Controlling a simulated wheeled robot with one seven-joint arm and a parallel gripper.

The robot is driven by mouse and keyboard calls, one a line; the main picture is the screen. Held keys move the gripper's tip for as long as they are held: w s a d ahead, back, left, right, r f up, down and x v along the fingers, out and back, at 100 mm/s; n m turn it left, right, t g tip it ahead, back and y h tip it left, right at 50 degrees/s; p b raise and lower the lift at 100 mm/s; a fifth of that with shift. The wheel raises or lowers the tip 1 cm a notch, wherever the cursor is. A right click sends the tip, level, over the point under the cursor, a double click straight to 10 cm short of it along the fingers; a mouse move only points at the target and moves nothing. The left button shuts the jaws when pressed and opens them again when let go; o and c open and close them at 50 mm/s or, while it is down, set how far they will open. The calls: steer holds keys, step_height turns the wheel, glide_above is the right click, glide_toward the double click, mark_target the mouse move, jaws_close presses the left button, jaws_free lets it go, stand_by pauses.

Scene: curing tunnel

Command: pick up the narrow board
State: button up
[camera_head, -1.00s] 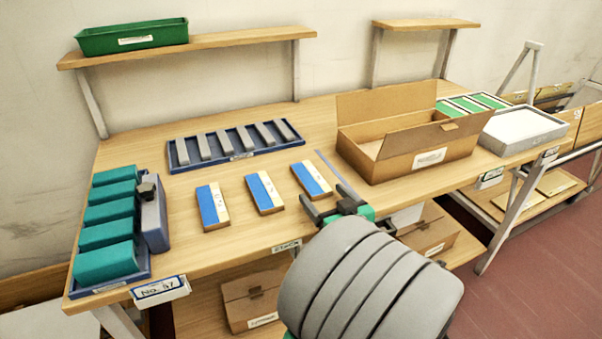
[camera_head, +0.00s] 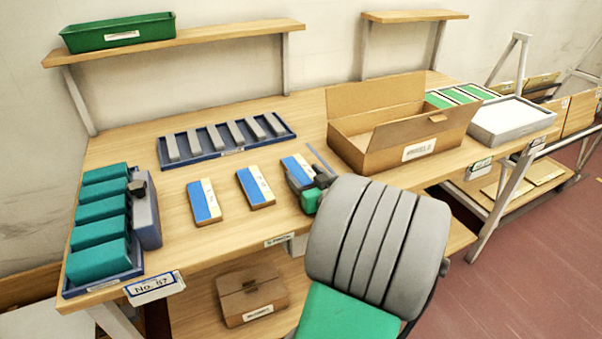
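Three boards, each with a blue part and a cream part, lie in a row on the table: a left one (camera_head: 204,203), a middle one (camera_head: 255,188) and a right one (camera_head: 297,165). I cannot tell for sure which is the narrow one. My gripper (camera_head: 308,187) is low at the near end of the right board and hides that end. Its fingers are small and partly covered by my arm, so I cannot tell whether they are open or touching the board. A thin grey-blue strip (camera_head: 318,157) lies just right of that board.
An open cardboard box (camera_head: 380,155) stands right of the gripper. A blue tray of grey bars (camera_head: 230,153) lies behind the boards. A rack of teal blocks (camera_head: 100,225) and a grey device (camera_head: 146,215) stand at left. Table between is clear.

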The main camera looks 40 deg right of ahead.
steer(key=c, duration=1)
steer(key=shift+r, duration=0.15)
